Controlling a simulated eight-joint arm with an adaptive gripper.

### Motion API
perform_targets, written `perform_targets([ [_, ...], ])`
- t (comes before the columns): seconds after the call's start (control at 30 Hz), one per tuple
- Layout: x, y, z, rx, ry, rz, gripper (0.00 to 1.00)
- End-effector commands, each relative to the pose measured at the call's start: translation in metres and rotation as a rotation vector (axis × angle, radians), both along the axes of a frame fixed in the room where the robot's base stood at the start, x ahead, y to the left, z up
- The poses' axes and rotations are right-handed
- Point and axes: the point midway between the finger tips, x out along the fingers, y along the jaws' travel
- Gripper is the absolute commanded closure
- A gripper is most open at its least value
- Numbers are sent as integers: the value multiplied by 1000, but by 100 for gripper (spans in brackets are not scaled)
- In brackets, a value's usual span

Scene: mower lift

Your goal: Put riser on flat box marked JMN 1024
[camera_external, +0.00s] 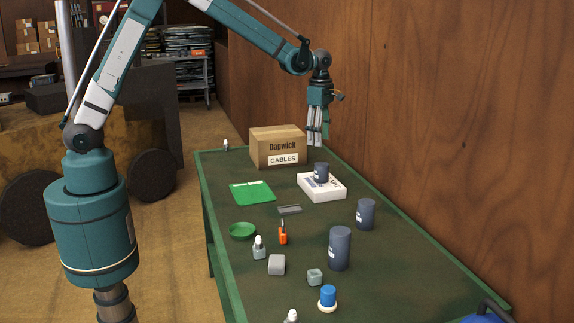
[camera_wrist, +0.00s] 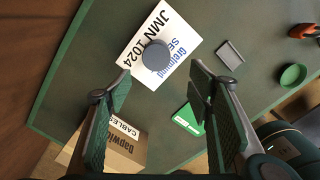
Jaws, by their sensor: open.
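The flat box (camera_external: 333,190) is white and lies on the green table; its JMN 1024 marking is readable in the wrist view (camera_wrist: 146,33). A short dark blue-grey cylinder, apparently a riser (camera_external: 321,172), stands upright on this box, and it also shows from above in the wrist view (camera_wrist: 156,55). Two more dark cylinders stand on the table, a medium one (camera_external: 366,213) and a taller one (camera_external: 340,248). My gripper (camera_external: 317,142) is open and empty, in the air above the far part of the table, apart from the cylinder on the box.
A cardboard CABLES box (camera_external: 277,147) stands left of the flat box. A green sheet (camera_external: 252,192), grey tray (camera_external: 289,209), green bowl (camera_external: 243,231), orange item (camera_external: 283,235) and several small objects lie nearer. A wooden wall (camera_external: 450,120) runs along the right side.

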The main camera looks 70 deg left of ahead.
Motion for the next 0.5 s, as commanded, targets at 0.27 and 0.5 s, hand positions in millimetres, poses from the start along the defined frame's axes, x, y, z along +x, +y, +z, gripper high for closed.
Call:
perform_targets([
  [0.27, -34, -6, 44, 11, -50, -188, 48],
  [0.5, -69, -11, 82, 31, -98, -379, 48],
])
